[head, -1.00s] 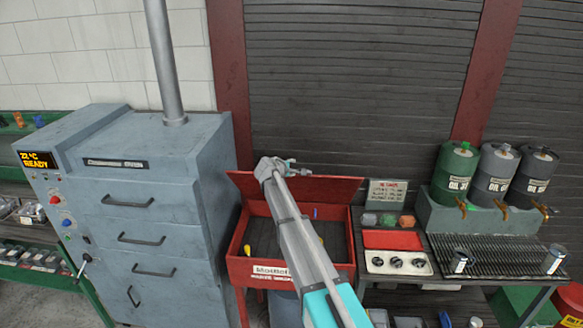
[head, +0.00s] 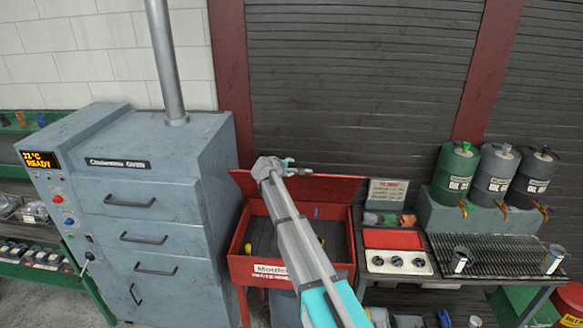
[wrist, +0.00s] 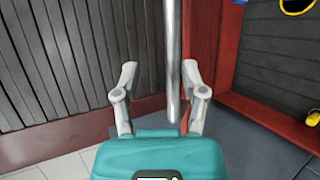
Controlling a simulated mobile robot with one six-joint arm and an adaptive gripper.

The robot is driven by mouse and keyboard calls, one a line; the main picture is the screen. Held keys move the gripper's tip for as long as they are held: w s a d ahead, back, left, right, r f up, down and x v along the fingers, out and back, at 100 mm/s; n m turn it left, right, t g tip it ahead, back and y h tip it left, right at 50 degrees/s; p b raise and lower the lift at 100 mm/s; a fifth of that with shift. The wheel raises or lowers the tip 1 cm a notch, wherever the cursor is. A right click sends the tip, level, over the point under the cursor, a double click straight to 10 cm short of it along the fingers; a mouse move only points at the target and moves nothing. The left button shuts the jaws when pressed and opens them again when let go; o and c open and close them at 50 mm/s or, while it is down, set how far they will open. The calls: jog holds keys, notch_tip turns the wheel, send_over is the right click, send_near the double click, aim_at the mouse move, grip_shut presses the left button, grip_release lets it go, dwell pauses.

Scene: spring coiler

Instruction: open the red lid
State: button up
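The red lid (head: 335,187) stands raised at the back of a red basin (head: 262,268), whose dark inside shows in the head view. My gripper (head: 300,168) is beside the lid's upper edge, with my arm crossing in front of the basin and hiding part of the lid's left side. In the wrist view the two fingers of my gripper (wrist: 160,75) are spread apart. A metal rod (wrist: 173,60) shows between them, nearer the right finger; I cannot tell if it touches. The red rim (wrist: 265,112) lies at the right of that view.
A blue-grey oven (head: 150,215) stands close on the left. A bench on the right holds a small sign (head: 388,193), a red tray (head: 393,240) and several oil drums (head: 450,170). A dark slatted shutter (head: 350,80) is behind the lid.

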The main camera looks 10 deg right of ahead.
jog(key=w+r+p+v, duration=0.1)
jog(key=r+p+v, duration=0.1)
jog(key=p+v, duration=0.5)
jog(key=shift+r+p+v, duration=0.25)
jog(key=shift+p+v, duration=0.1)
jog(key=shift+v, duration=2.75)
jog(key=shift+w, duration=0.2)
jog(key=s+d+f+m+g+b, duration=0.35)
jog(key=s+d+f+b, duration=0.4)
jog(key=f, duration=0.25)
jog(key=s+d+f+m+g+y+b, duration=0.2)
jog(key=s+f+b, duration=0.3)
jog(key=s+f, duration=0.3)
jog(key=s+d+f+m+g+y+b, duration=0.2)
jog(key=s+f, duration=0.6)
jog(key=s, duration=0.4)
jog(key=s+d+f+m+g+y+b, duration=0.2)
jog(key=s+f+m+b, duration=0.3)
jog(key=s+f+b, duration=0.3)
jog(key=shift+s+d+f+g+y+b, duration=0.15)
jog(key=shift+s+d+g+y+b, duration=0.15)
jog(key=shift+s+g+y+b, duration=0.45)
jog(key=shift+s+m, duration=0.2)
jog(key=shift+m, duration=0.05)
jog(key=shift+c, duration=0.2)
